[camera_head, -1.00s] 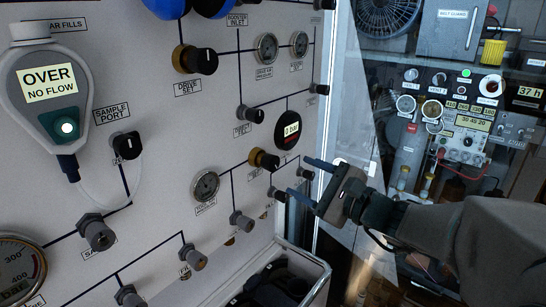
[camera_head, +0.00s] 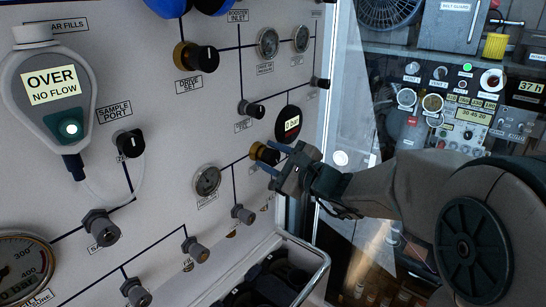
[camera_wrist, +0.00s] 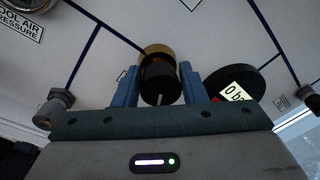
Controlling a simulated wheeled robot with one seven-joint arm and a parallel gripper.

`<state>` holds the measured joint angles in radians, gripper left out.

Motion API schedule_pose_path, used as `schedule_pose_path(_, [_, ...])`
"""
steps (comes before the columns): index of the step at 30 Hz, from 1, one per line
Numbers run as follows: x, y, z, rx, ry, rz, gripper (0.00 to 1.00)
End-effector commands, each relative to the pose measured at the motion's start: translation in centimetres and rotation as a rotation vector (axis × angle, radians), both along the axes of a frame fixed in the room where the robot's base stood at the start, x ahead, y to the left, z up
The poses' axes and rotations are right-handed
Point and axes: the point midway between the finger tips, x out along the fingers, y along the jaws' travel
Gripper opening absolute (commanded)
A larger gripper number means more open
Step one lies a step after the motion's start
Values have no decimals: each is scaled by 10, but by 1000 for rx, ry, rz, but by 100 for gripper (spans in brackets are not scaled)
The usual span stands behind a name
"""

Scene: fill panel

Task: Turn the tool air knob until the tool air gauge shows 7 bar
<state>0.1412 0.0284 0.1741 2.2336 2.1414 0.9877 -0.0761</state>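The tool air knob is probably the black-capped brass knob (camera_head: 264,153) on the white panel; its label is not readable. It also shows in the wrist view (camera_wrist: 160,82). My gripper (camera_head: 273,160) is at this knob. In the wrist view its two blue fingers (camera_wrist: 160,88) stand apart, one on each side of the black cap, very close to it. I cannot tell whether they touch. The tool air gauge (camera_head: 207,181) is a round dial left of the knob. In the wrist view only its edge (camera_wrist: 30,4) shows, above a "pressure" label. Its needle is not readable.
A dark round display (camera_head: 289,124) reading 0 bar sits just above the knob. Grey valve knobs (camera_head: 243,214) stick out below. A bin (camera_head: 318,272) with dark items stands under the panel. A handheld meter (camera_head: 50,90) at left reads OVER, NO FLOW.

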Motion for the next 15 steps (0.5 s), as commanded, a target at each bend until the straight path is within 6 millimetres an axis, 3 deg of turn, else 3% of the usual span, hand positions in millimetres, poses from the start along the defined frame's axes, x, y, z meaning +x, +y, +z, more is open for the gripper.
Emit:
schedule_pose_path(1, [0, 0, 0, 0, 0, 0, 23])
schedule_pose_path(3, [0, 0, 0, 0, 0, 0, 12])
schedule_pose_path(15, [0, -1, -1, 55, 72, -1, 12])
